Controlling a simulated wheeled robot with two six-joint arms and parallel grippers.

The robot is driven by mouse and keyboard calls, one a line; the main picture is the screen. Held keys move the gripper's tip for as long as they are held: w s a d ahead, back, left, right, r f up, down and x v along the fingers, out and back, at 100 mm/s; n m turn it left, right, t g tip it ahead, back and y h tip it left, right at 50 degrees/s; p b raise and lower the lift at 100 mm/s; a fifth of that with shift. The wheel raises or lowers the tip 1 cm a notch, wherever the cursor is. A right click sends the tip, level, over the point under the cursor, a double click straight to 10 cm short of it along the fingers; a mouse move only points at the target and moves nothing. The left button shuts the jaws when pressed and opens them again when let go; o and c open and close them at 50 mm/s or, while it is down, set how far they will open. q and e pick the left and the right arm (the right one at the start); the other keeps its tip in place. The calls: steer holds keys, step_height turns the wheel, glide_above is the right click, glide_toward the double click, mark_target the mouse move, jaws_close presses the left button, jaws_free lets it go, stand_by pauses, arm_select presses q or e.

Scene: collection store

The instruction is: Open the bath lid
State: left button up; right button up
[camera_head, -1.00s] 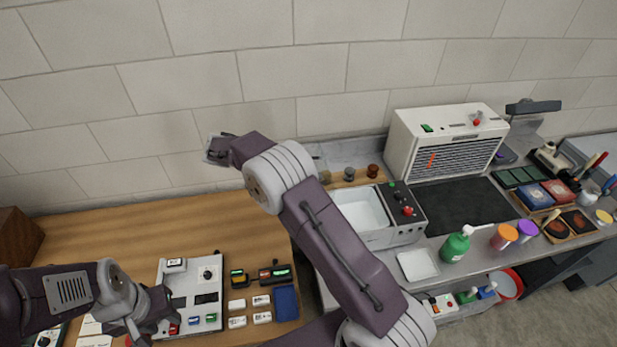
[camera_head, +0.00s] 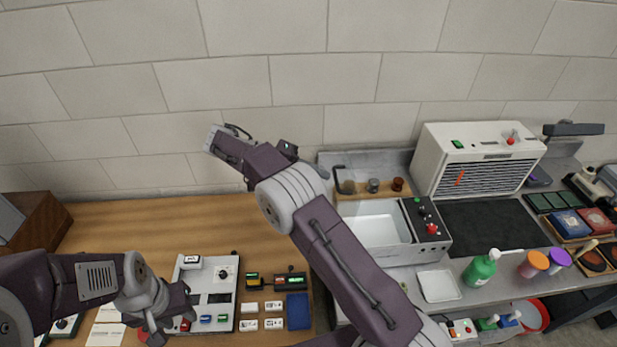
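The bath is a white open-topped basin (camera_head: 380,228) on the grey bench, with a dark control box (camera_head: 425,222) on its right. I see into its white inside. A grey upright panel (camera_head: 372,160) stands behind it, and a dark hooked handle (camera_head: 339,176) shows at the panel's left; I cannot tell whether these belong to the lid. My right arm crosses left of the bath, its far end (camera_head: 285,152) up near the wall; its fingers are not clear. My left gripper (camera_head: 170,318) is open, low beside a grey device panel, away from the bath.
Small brown jars (camera_head: 397,184) stand behind the basin. A white vented cabinet (camera_head: 478,160) stands right of it. A white tray (camera_head: 439,286) and green bottle (camera_head: 480,269) are in front. The wooden table (camera_head: 130,225) has free room at the back.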

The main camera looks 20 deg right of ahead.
steer(key=p+v, duration=0.1)
steer(key=v, duration=0.1)
steer(key=shift+a+r, duration=0.15)
steer(key=shift+a, duration=0.15)
steer(key=shift+w, duration=0.1)
steer(key=s+d+f+n+t+y+b, duration=0.1)
steer(key=s+f+n+y+b, duration=0.15)
steer(key=f, duration=0.45)
steer(key=s+d+f+n+y+b, duration=0.2)
steer(key=s+f+y+b, duration=0.15)
steer(key=f, duration=0.35)
steer(key=s+a+f+m+t+y+b, duration=0.2)
steer(key=s+f+y+b, duration=0.3)
steer(key=s+f, duration=0.5)
steer(key=s+t+b, duration=0.1)
steer(key=s, duration=0.3)
steer(key=shift+a, duration=0.25)
